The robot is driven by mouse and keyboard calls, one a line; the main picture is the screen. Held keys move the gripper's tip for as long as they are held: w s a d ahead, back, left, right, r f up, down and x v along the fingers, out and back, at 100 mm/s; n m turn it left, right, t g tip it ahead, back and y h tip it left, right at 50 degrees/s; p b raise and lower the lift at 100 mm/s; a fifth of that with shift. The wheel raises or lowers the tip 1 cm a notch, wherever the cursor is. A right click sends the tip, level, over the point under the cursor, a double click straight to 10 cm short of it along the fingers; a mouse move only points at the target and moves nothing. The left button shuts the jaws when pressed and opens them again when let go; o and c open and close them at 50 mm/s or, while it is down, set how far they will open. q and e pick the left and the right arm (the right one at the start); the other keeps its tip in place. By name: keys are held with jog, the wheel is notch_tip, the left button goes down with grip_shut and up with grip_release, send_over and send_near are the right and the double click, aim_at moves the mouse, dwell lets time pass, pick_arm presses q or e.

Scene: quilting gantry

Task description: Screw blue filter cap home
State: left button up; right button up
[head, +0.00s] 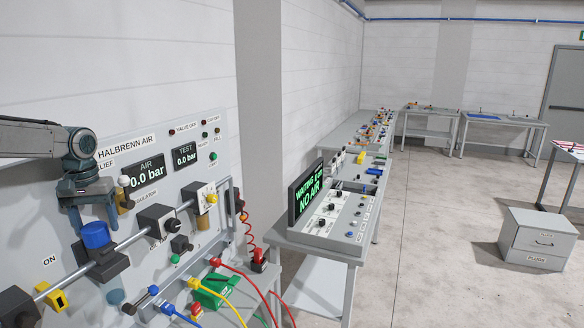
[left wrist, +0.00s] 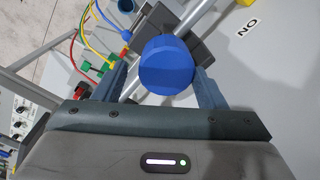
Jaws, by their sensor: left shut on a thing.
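The blue filter cap (head: 95,235) sits on top of a dark block (head: 103,264) on the metal pipe of the air panel (head: 150,184). My left gripper (head: 91,221) comes down over the cap from above and is shut on it. In the left wrist view the blue cap (left wrist: 166,65) lies between the two fingers of my left gripper (left wrist: 164,90), one on each side. The seam between cap and block is too small to judge in the head view. My right gripper does not show.
The panel's gauges (head: 150,180) read 0.0 bar. A black valve block (head: 157,222) and a yellow lever (head: 54,299) share the pipe. Red and yellow hoses (head: 245,275) hang at the front.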

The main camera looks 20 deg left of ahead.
pick_arm(q)
jog(key=n, duration=0.3)
jog(key=shift+s+a+f, duration=0.1)
jog(key=shift+s+f, duration=0.25)
jog(key=c, duration=0.3)
jog(key=n, duration=0.3)
jog(key=shift+n, duration=0.3)
jog(key=o, duration=0.3)
jog(key=c, duration=0.5)
jog(key=shift+c, duration=0.5)
jog(key=m, duration=0.3)
jog(key=shift+r+m, duration=0.15)
jog(key=shift+m, duration=0.25)
